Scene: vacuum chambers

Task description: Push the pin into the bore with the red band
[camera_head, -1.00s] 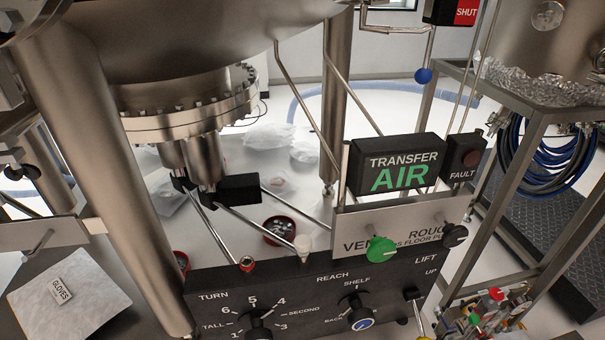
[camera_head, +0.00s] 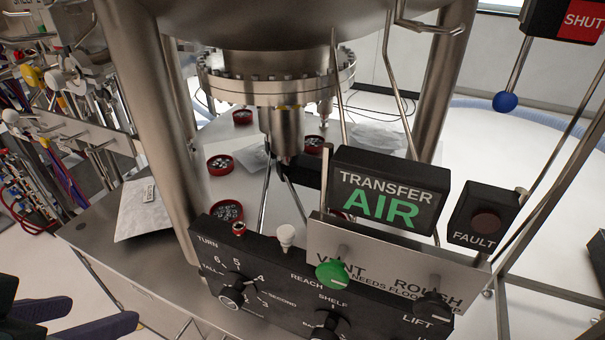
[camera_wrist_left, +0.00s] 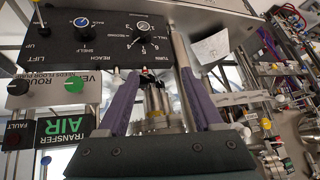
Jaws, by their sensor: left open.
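On the top edge of the black control panel (camera_head: 205,262) a small red-banded fitting (camera_head: 239,228) stands upright. A white, knob-topped peg (camera_head: 286,235) stands to its right. I cannot tell for sure which is the pin, and the inside of the red band is too small to make out. My left gripper (camera_head: 100,325) shows purple and dark parts at the lower left of the head view, well apart from the panel. In the left wrist view its purple fingers (camera_wrist_left: 160,76) are spread with nothing held between them. My right gripper is not in view.
A TRANSFER AIR sign (camera_head: 385,192) and a FAULT box (camera_head: 484,215) rise behind the panel. A green VENT knob (camera_head: 333,275) juts out. A thick steel leg (camera_head: 150,120) stands left of the panel. Red dishes (camera_head: 220,165) and a gloves packet (camera_head: 145,208) lie on the bench.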

